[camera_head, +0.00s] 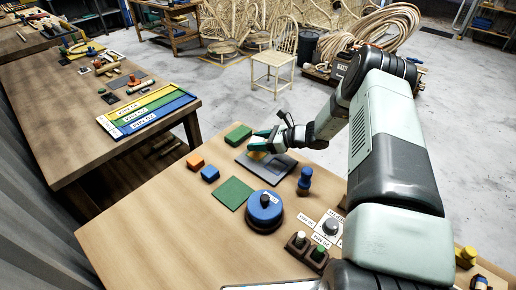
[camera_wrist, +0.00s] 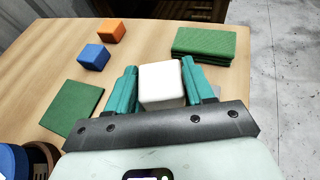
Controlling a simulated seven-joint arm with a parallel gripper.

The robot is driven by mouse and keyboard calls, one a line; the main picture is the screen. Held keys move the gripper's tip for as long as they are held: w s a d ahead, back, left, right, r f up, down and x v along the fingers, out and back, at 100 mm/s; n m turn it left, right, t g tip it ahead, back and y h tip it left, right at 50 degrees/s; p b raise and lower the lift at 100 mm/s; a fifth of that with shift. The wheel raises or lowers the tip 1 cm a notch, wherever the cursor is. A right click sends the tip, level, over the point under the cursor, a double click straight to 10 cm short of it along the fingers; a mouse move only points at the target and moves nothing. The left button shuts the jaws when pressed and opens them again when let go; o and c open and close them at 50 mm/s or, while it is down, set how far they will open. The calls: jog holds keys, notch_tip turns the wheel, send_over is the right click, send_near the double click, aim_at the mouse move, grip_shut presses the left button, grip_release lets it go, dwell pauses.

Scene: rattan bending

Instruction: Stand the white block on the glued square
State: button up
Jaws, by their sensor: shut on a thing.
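The white block (camera_wrist: 161,86) is between the two teal fingers of my gripper (camera_wrist: 160,72), which is shut on it. In the head view my gripper (camera_head: 259,144) is over the far part of the table, above a grey plate (camera_head: 281,171). Only a pale bit of the block shows there, and I cannot tell its height above the plate. A flat green square (camera_head: 233,193) lies nearer on the table; it also shows at the left of the wrist view (camera_wrist: 72,108). Neither view makes clear which surface is the glued square.
An orange block (camera_head: 195,160) and a blue block (camera_head: 210,174) sit left of my gripper. A green stack (camera_head: 238,135) lies just beyond it. A round blue-topped pot (camera_head: 264,209) and a blue peg (camera_head: 305,180) stand nearer. The table's left front is clear.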

jog(key=shift+f, duration=1.55)
jog(key=shift+f, duration=0.2)
jog(key=o, duration=1)
jog(key=shift+r, duration=0.1)
jog(key=shift+d+r, duration=0.2)
jog(key=v, duration=1.1)
jog(key=shift+s+d, duration=0.2)
jog(key=shift+s, duration=0.05)
